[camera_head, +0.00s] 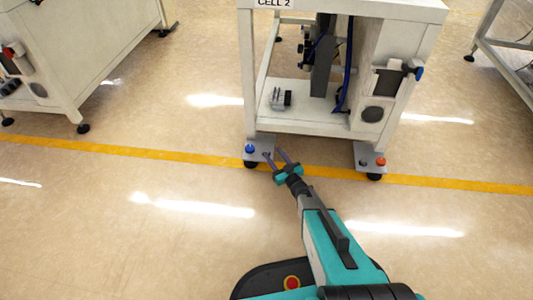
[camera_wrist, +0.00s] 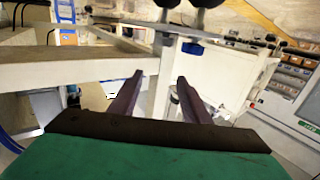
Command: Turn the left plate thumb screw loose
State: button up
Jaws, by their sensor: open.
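The left plate (camera_head: 258,143) sits at the foot of the CELL 2 stand's left front leg. A blue-topped thumb screw (camera_head: 250,148) stands on its left part. My gripper (camera_head: 274,153) is open, with its fingers reaching over the right part of this plate, to the right of the blue screw. The fingers hide some of the plate, and I cannot tell whether they touch anything. In the wrist view, my gripper (camera_wrist: 160,76) shows two spread dark fingers with a pale post beyond the gap. A small blue part (camera_wrist: 192,48) lies past the right finger.
The CELL 2 stand (camera_head: 345,130) rises behind my gripper. Its right plate (camera_head: 370,153) carries a dark knob (camera_head: 362,163) and a red knob (camera_head: 381,161). A white cabinet (camera_head: 75,60) stands at the left. The floor in front is clear, crossed by a yellow line (camera_head: 160,154).

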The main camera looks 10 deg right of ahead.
aim_at(267, 151)
jog(key=w+f+b, duration=0.1)
jog(key=w+a+f+b, duration=0.1)
jog(key=w+f+b, duration=0.1)
jog(key=w+a+f+b, duration=0.1)
jog(key=w+f, duration=0.1)
jog(key=shift+w+f, duration=0.2)
jog(key=shift+w, duration=0.05)
jog(key=shift+b+x, duration=0.45)
jog(key=shift+x, duration=0.4)
jog(key=shift+r, duration=0.15)
jog(key=shift+d, duration=0.15)
jog(key=c, duration=1)
